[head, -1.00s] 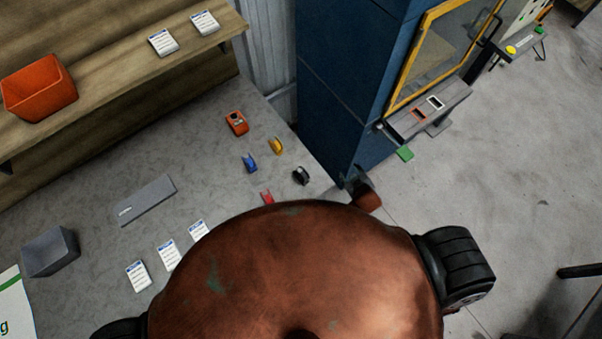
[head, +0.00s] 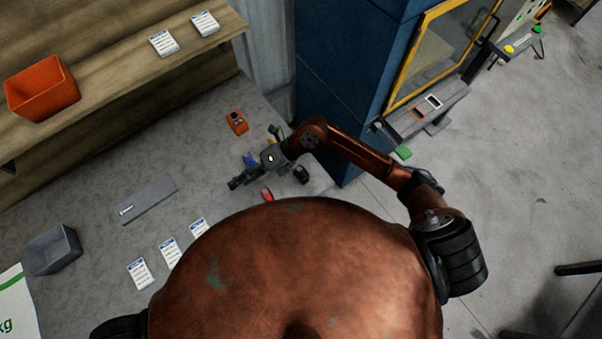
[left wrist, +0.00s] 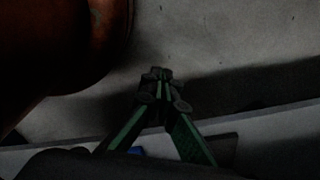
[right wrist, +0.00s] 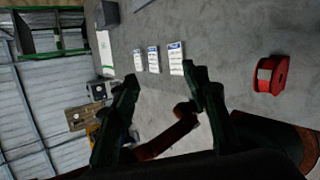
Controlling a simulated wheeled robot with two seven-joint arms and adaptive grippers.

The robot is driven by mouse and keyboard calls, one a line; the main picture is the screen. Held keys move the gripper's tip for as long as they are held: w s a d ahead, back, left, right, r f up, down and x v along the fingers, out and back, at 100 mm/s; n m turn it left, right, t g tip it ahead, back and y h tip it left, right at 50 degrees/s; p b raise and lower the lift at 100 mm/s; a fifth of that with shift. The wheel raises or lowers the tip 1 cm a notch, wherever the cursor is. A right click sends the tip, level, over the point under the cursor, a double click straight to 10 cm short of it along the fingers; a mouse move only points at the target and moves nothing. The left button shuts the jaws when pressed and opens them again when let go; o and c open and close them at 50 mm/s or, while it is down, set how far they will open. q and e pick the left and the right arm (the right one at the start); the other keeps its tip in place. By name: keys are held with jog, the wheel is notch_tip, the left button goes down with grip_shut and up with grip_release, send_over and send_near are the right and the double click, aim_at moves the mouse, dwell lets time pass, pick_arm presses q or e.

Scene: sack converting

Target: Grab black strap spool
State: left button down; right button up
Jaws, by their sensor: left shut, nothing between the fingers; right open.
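The black strap spool (head: 301,174) lies on the grey bench near its right edge in the head view, just right of my right wrist. My right gripper (head: 234,183) is open and empty above the bench, with its fingers pointing left, past the black spool. Its open fingers (right wrist: 163,80) also show in the right wrist view, where a red spool (right wrist: 271,75) is on the right and no black spool can be made out. My left gripper (left wrist: 159,74) is shut and empty in the left wrist view, away from the spools.
The blue spool (head: 249,159) and the red spool (head: 267,195) are close to my right gripper. An orange device (head: 236,122) sits behind. My right arm hides the yellow spool's place. A blue cabinet (head: 335,80) stands beyond the bench's right end. Label cards (head: 169,251) lie in front.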

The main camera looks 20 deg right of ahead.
jog(key=w+d+f+n+h, duration=0.1)
jog(key=w+d+f+h, duration=0.1)
jog(key=d+f+h, duration=0.55)
jog(key=h, duration=0.4)
send_over(300, 170)
notch_tip(300, 170, down, 2)
jog(key=shift+s+d+f+t+y, duration=0.1)
jog(key=shift+f+t+y, duration=0.05)
jog(key=shift+t+y, duration=0.15)
jog(key=f+p, duration=0.1)
jog(key=f, duration=0.5)
jog(key=shift+w, duration=0.2)
jog(key=shift+f, duration=0.6)
pick_arm(q)
jog(key=shift+w+d+r, duration=0.15)
jog(key=shift+w+r, duration=0.45)
jog(key=shift+r, duration=0.05)
pick_arm(e)
jog(key=shift+c, duration=0.4)
grip_shut()
